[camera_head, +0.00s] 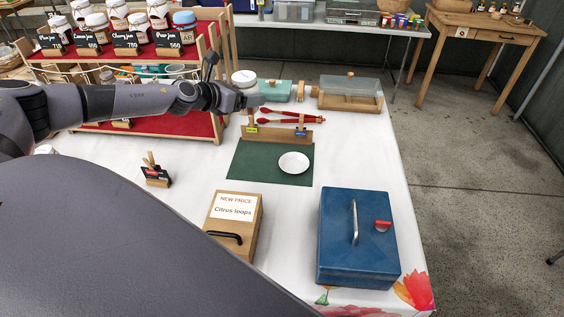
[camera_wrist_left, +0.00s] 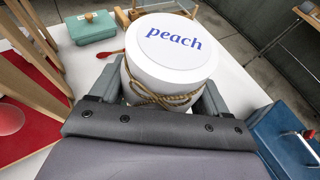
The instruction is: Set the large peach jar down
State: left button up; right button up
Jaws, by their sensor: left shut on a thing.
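The large peach jar (camera_wrist_left: 172,80) has a white lid marked "peach" and a twine cord round its neck. My left gripper (camera_wrist_left: 160,98) is shut on it, with one grey finger on each side. In the head view the jar's white lid (camera_head: 244,77) shows just behind my left gripper (camera_head: 248,98), right of the shelf's end. The gripper and wrist hide most of the jar there. Its base is hidden, so I cannot tell whether it touches the white-covered table (camera_head: 200,165). My right gripper is not in view.
A tiered red shelf (camera_head: 170,130) with jars stands at the left. A green mat (camera_head: 250,170) bears a white plate (camera_head: 293,162), with red utensils (camera_head: 290,120) behind it. A teal box (camera_head: 275,91), a glass-lidded case (camera_head: 350,95), a wooden box (camera_head: 250,245) and a blue box (camera_head: 340,250) stand around.

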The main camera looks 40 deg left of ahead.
pick_arm(q)
jog(key=shift+a, duration=0.15)
jog(key=b, duration=1.1)
send_over(252, 163)
notch_tip(252, 163, down, 15)
jog(key=shift+w+f+b, duration=0.15)
jog(key=shift+f+b, duration=0.2)
jog(key=shift+f, duration=0.05)
notch_tip(252, 163, down, 4)
jog(key=shift+f+b, duration=0.1)
jog(key=shift+b, duration=1.1)
jog(key=shift+f, duration=0.1)
jog(key=o, duration=1.4)
